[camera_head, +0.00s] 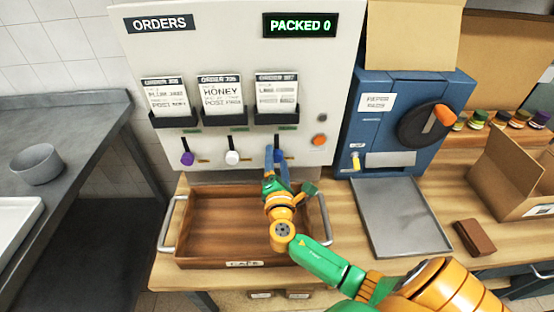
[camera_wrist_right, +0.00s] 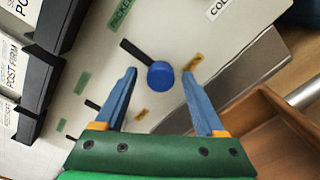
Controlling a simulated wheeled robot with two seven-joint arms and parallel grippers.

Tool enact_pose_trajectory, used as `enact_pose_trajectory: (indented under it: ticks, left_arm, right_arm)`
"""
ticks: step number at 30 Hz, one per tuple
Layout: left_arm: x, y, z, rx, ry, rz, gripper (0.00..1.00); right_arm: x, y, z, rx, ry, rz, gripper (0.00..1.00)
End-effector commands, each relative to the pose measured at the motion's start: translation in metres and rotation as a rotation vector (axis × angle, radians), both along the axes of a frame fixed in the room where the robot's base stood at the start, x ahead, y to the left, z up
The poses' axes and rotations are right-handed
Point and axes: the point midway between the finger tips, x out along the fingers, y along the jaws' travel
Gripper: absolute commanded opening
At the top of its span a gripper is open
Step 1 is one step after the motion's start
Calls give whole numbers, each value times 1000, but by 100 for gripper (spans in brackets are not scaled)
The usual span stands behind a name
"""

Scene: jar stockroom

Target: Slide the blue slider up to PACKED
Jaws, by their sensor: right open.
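The blue slider has a round blue knob (camera_wrist_right: 161,75) at the lower end of its dark slot (camera_wrist_right: 135,50), by an orange label (camera_wrist_right: 194,62). A green label (camera_wrist_right: 121,14) lies beyond the slot's other end. In the head view the blue knob (camera_head: 279,155) shows partly behind my fingers on the panel's lower right. My right gripper (camera_head: 275,152) is open in front of it. In the right wrist view its blue fingers (camera_wrist_right: 159,74) stand either side of the knob, with gaps on both sides. My left gripper is not in view.
A purple slider (camera_head: 187,158) and a white slider (camera_head: 232,157) sit to the left on the panel. Card holders (camera_head: 277,117) project above. A wooden tray (camera_head: 187,239) with metal handles stands below my right gripper. A blue machine (camera_head: 365,155) is at the right.

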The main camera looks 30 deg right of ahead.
Motion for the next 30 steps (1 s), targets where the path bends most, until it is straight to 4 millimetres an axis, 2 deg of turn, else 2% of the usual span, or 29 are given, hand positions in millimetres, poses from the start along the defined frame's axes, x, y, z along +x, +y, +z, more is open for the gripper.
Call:
enact_pose_trajectory:
  ticks: [6, 8, 14, 15, 30]
  left_arm:
    - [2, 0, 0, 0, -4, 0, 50]
    - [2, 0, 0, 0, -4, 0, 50]
    - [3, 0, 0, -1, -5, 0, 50]
    - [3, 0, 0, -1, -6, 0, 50]
    - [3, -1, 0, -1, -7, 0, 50]
  right_arm:
    - [1, -1, -1, 1, 0, -1, 72]
    - [1, -1, -1, 1, 0, -1, 58]
    - [1, -1, -1, 2, 0, -1, 4]
    - [1, -1, -1, 2, 0, 0, 0]
    - [1, -1, 0, 2, 0, -1, 0]
